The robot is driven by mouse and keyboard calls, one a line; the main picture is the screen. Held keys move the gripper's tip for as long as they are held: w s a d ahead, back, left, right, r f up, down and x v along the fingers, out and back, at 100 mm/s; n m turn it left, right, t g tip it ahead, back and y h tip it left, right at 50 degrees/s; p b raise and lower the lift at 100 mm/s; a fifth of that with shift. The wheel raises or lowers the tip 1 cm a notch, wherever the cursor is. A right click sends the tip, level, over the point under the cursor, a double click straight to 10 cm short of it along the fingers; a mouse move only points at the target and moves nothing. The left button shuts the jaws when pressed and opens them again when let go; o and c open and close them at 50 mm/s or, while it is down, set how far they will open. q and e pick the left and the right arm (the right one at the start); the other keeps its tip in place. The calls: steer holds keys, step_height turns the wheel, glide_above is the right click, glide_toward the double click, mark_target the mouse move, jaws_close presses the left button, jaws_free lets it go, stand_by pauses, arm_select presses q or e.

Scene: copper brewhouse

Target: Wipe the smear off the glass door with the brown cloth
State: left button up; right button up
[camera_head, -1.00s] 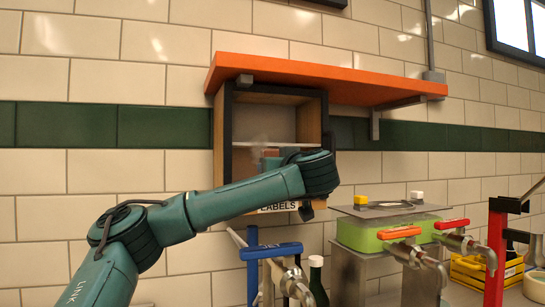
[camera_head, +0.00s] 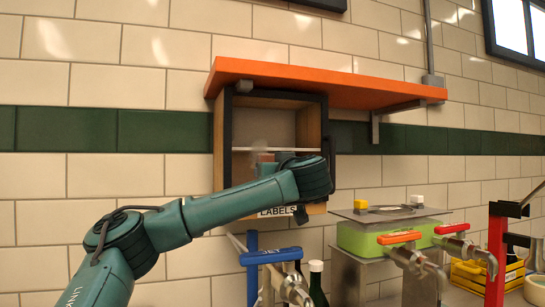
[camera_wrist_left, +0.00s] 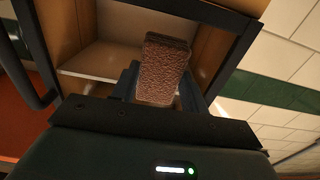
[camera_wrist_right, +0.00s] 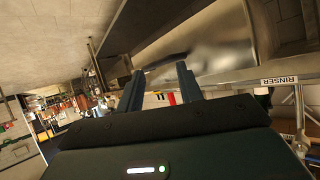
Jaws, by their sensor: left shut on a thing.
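The wall cabinet's glass door (camera_head: 285,135), with a dark frame, is below the orange shelf. A faint pale smear (camera_head: 258,145) shows on the glass, left of its middle. My left gripper (camera_head: 266,164) is in front of the glass, just below the smear, partly hidden by my own wrist. In the left wrist view it is shut on the brown cloth (camera_wrist_left: 163,68), a rough folded pad facing the door. I cannot tell whether the cloth touches the glass. My right gripper (camera_wrist_right: 158,78) shows only in its wrist view, with fingers apart and nothing between them.
The orange shelf (camera_head: 310,82) juts out above the cabinet. A "LABELS" sign (camera_head: 277,212) is beneath it. Below right are a green box (camera_head: 375,237) with metal taps, a blue-handled tap (camera_head: 270,256) and bottles. A red stand (camera_head: 496,255) is farther right.

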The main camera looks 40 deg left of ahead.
steer(key=shift+r, duration=0.15)
step_height(320, 180, up, 5)
steer(key=p, duration=0.5)
steer(key=shift+r, duration=0.15)
step_height(320, 180, down, 6)
steer(key=b, duration=0.5)
steer(key=shift+r, duration=0.25)
steer(key=shift+r, duration=0.1)
step_height(320, 180, up, 5)
steer(key=p, duration=0.5)
steer(key=shift+r, duration=0.15)
